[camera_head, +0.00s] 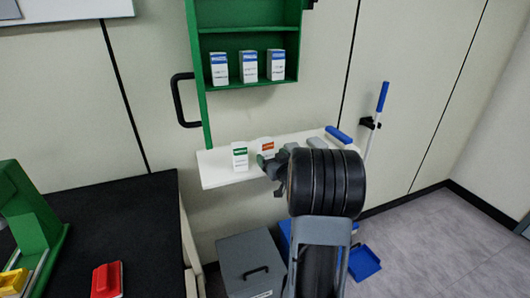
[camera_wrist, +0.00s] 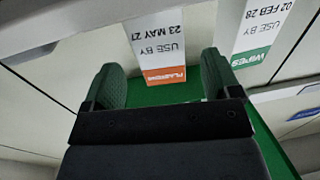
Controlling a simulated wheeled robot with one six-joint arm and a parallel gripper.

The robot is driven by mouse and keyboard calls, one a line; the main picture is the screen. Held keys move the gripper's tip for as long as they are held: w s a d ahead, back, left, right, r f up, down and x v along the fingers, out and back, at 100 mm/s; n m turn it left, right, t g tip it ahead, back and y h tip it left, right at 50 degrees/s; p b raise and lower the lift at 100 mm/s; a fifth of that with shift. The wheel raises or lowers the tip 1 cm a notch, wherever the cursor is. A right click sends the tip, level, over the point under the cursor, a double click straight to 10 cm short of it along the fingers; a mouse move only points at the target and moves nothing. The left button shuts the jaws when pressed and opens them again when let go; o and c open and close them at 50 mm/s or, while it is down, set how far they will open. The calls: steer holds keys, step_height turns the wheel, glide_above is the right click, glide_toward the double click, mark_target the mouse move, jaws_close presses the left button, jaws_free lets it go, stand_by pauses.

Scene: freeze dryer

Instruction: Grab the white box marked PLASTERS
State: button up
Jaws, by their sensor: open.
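The white PLASTERS box (camera_head: 267,148) with an orange label band stands on the white wall shelf (camera_head: 218,180). In the wrist view the PLASTERS box (camera_wrist: 158,45) appears upside down, with "USE BY 23 MAY 27" on it. My gripper (camera_wrist: 160,82) is open, its two fingers apart with the lower part of the box's picture between them. In the head view my gripper (camera_head: 274,168) is beside the box, partly hidden by my arm. I cannot tell whether the fingers touch the box.
A white WIPES box (camera_head: 240,158) with a green band stands left of the PLASTERS box; the wrist view also shows it (camera_wrist: 262,30). Above, several blue-banded boxes (camera_head: 249,67) stand in an open green cabinet (camera_head: 250,15). A blue-handled tool (camera_head: 338,135) lies at the shelf's right.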

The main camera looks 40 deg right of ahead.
mark_target(268, 153)
steer(key=shift+w+d+f+p, duration=0.1)
steer(key=shift+w+d+p, duration=0.1)
steer(key=shift+w, duration=1.15)
steer(key=shift+w+d+p, duration=0.15)
steer(key=shift+w+p, duration=0.05)
steer(key=shift+w, duration=1.15)
steer(key=shift+c, duration=0.4)
steer(key=c, duration=0.9)
